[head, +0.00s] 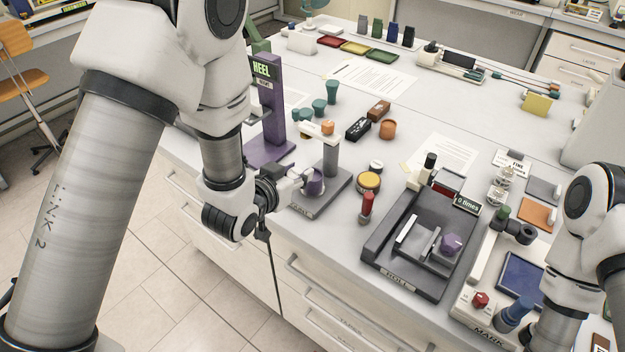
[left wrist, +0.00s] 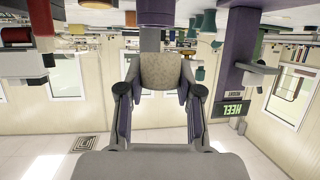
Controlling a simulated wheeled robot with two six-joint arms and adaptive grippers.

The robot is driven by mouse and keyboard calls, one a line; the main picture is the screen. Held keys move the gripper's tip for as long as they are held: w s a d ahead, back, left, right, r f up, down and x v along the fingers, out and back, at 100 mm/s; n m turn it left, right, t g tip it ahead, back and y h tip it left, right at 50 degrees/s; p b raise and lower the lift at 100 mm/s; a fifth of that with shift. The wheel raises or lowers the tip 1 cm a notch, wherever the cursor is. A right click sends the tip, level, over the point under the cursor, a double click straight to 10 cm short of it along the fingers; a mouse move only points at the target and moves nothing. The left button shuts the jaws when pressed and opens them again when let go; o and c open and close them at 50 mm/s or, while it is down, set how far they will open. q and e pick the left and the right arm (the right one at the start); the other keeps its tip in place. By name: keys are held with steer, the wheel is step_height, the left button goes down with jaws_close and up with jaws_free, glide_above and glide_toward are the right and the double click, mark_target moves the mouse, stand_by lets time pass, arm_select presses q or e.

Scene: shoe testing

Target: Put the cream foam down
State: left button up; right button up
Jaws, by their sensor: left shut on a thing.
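My left gripper (head: 294,182) is low over the front edge of the table, beside a grey stand (head: 330,162) with a purple round part (head: 315,183). In the left wrist view my left gripper (left wrist: 158,90) is shut on the cream foam (left wrist: 160,71), a pale speckled piece between the two fingers. In the head view the foam is small and mostly hidden by the gripper, so I cannot tell whether it touches the stand. My right arm shows at the lower right, but its gripper is out of view.
A purple HEEL stand (head: 271,110) rises behind my left gripper. A yellow-topped round pot (head: 369,182) and a red-topped piece (head: 367,206) stand right of the grey stand. The dark ROLL device (head: 385,262) lies farther right. White table shows between them.

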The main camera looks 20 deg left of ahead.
arm_select(q)
steer(key=w, duration=0.2)
steer(key=w+d+p, duration=0.1)
steer(key=w, duration=0.2)
steer(key=shift+w+d+r+p, duration=0.1)
steer(key=shift+w+d+p, duration=0.25)
steer(key=shift+w, duration=0.05)
step_height(320, 180, down, 3)
steer(key=shift+w+r+p, duration=0.1)
steer(key=shift+p, duration=0.6)
steer(key=shift+w+f, duration=0.1)
steer(key=shift+f, duration=0.35)
arm_select(e)
step_height(320, 180, up, 4)
steer(key=shift+w, duration=0.1)
steer(key=shift+f, duration=0.1)
arm_select(q)
steer(key=o, duration=0.7)
steer(key=shift+f, duration=0.1)
